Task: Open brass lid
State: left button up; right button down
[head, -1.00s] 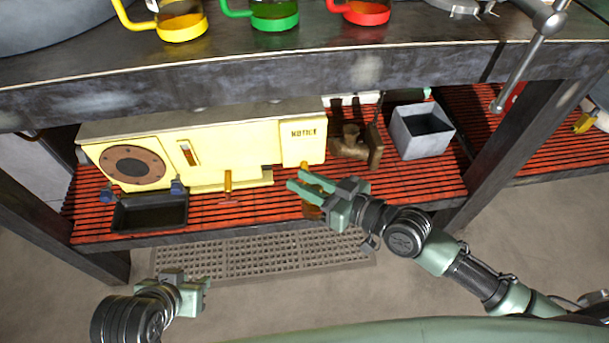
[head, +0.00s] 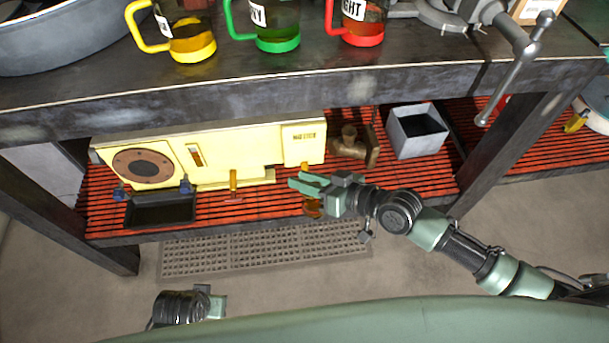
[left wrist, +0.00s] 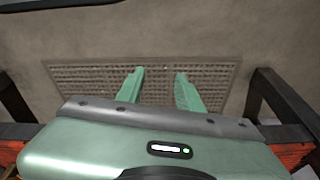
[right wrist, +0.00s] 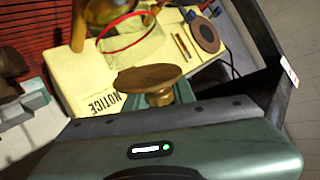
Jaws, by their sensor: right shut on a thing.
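A round brass disc on a short brass stem, which looks like the brass lid (right wrist: 150,78), shows close up between the fingers of my right gripper in the right wrist view. In the head view my right gripper (head: 298,182) is at the front of the lower shelf, with a brass part (head: 312,208) just below its fingers. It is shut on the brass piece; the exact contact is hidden. My left gripper (left wrist: 160,78) is open and empty over the floor grate. In the head view it shows only partly at the bottom left.
A yellow box (head: 230,155) marked NOTICE stands behind the right gripper. A brown fitting (head: 350,148) and a grey bin (head: 416,147) are to its right. A black tray (head: 160,210) is at the left. The bench edge (head: 270,95) overhangs above.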

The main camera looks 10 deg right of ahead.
pick_arm(q)
notch_tip(320, 180, down, 6)
jog(key=s+p, duration=0.1)
jog(key=s, duration=0.1)
pick_arm(e)
jog(key=shift+w+m+g, duration=0.2)
jog(key=shift+m+g, duration=0.1)
pick_arm(q)
jog(key=shift+s+a, duration=0.1)
pick_arm(e)
jog(key=c, duration=1.2)
grip_release()
jog(key=shift+s+d+r, duration=0.15)
jog(key=shift+s+d, duration=0.05)
jog(key=shift+d, duration=0.1)
pick_arm(q)
jog(key=shift+s+a+f+p, duration=0.15)
jog(key=shift+f+p, duration=0.35)
jog(key=shift+f, duration=0.25)
pick_arm(e)
jog(key=v, duration=0.7)
pick_arm(q)
jog(key=shift+s+g, duration=0.2)
jog(key=shift+g, duration=0.1)
pick_arm(e)
jog(key=shift+r, duration=0.1)
